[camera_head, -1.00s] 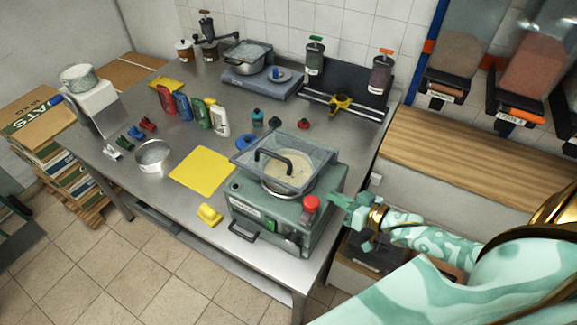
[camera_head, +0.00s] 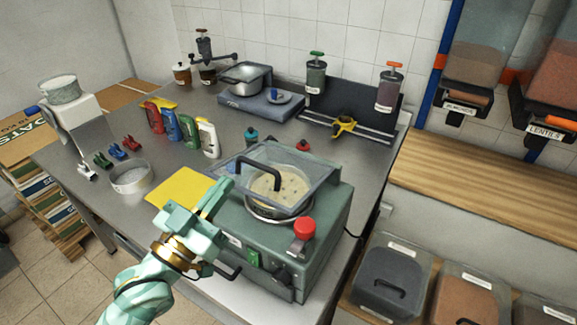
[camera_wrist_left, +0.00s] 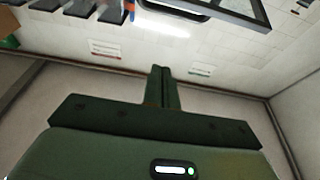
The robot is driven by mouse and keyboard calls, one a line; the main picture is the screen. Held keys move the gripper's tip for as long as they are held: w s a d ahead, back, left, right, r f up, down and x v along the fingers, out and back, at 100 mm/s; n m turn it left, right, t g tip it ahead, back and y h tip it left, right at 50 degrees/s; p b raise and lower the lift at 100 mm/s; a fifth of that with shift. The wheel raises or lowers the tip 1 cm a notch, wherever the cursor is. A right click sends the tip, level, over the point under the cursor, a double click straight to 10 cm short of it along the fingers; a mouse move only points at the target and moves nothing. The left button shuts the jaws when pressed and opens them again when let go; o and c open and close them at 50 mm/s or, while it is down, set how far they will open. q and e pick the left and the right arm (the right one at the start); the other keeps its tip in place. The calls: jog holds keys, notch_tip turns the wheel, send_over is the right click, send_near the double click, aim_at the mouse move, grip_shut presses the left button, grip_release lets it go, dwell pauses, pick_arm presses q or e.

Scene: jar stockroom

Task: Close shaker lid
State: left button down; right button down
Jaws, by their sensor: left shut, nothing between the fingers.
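The shaker (camera_head: 325,225) is a green box-shaped machine with a red knob (camera_head: 304,229) at its front right corner. A round metal sieve pan (camera_head: 262,209) with pale contents sits on top. My left gripper (camera_head: 217,197) is shut and empty at the shaker's left front, left of and below the lid handle. Its closed fingers (camera_wrist_left: 158,86) show in the left wrist view. My right gripper is out of view.
A yellow mat (camera_head: 180,188) lies left of the shaker, partly behind my left gripper. A metal bowl (camera_head: 131,176), colored clips and bottles (camera_head: 188,130) stand farther left. A pot on a scale (camera_head: 245,78) is at the back. Bins (camera_head: 393,280) stand at lower right.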

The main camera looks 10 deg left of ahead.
pick_arm(q)
notch_tip(320, 180, up, 2)
jog(key=r, duration=0.1)
send_over(251, 189)
jog(key=w, duration=0.2)
jog(key=shift+f, duration=0.25)
notch_tip(251, 189, down, 3)
jog(key=shift+b, duration=0.5)
jog(key=shift+a+f, duration=0.1)
jog(key=shift+f, duration=0.5)
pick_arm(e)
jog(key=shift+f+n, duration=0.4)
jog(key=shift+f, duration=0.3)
pick_arm(q)
jog(key=shift+s+b, duration=0.1)
jog(key=shift+b, duration=0.2)
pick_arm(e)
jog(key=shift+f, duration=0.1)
